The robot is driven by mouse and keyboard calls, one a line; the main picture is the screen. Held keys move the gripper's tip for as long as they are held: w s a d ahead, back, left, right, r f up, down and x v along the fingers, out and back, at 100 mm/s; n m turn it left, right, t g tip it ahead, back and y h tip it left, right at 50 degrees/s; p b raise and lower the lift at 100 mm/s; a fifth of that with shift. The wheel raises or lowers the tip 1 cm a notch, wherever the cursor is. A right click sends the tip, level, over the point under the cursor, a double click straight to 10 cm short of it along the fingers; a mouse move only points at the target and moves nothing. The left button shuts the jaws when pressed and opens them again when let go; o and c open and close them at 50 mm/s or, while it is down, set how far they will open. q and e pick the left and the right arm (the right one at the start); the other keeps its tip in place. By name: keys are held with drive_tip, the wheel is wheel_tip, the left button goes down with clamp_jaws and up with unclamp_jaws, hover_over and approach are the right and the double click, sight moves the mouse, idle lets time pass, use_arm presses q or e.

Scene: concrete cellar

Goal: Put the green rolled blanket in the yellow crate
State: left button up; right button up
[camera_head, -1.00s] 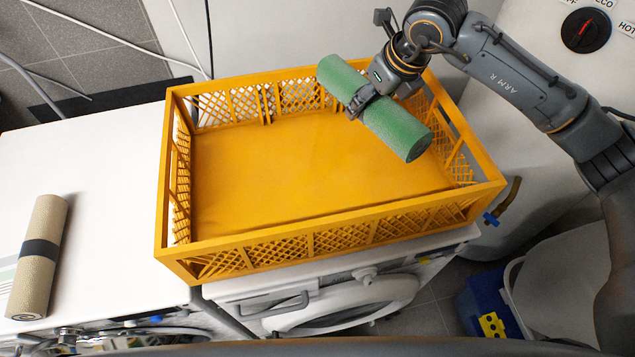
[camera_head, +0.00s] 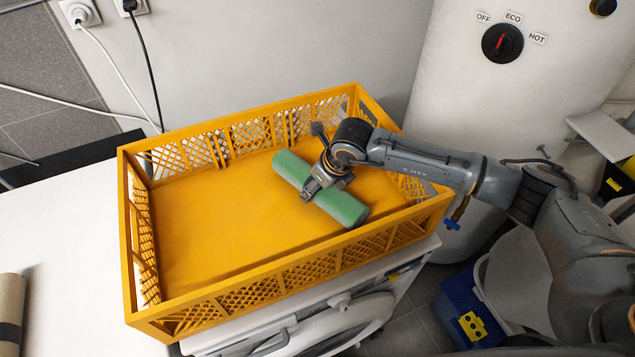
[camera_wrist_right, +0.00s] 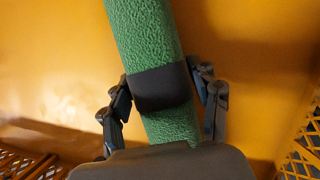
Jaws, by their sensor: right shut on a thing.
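The green rolled blanket (camera_head: 342,205) is a cylinder with a dark band around its middle. My right gripper (camera_head: 310,193) is shut on it at the band. In the head view the roll is inside the outline of the yellow crate (camera_head: 205,292), over its right half. In the right wrist view the gripper's fingers (camera_wrist_right: 163,100) lie on both sides of the band, and the green roll (camera_wrist_right: 142,35) has the orange crate floor behind it. I cannot tell whether the roll touches the floor. My left gripper is not in view.
The crate stands on a white washing machine (camera_head: 345,318). A beige roll with a dark band (camera_head: 10,310) lies on the white top (camera_head: 60,225) at left. A white boiler with a dial (camera_head: 503,42) is behind right. The crate's left half is empty.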

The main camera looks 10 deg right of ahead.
drive_tip(key=o, duration=1.5)
drive_tip(key=shift+c, duration=0.2)
drive_tip(key=b+v, duration=0.3)
drive_tip(key=v, duration=0.8)
drive_tip(key=shift+s, duration=0.1)
drive_tip(key=shift+s+d+r, duration=0.15)
drive_tip(key=shift+r, duration=0.3)
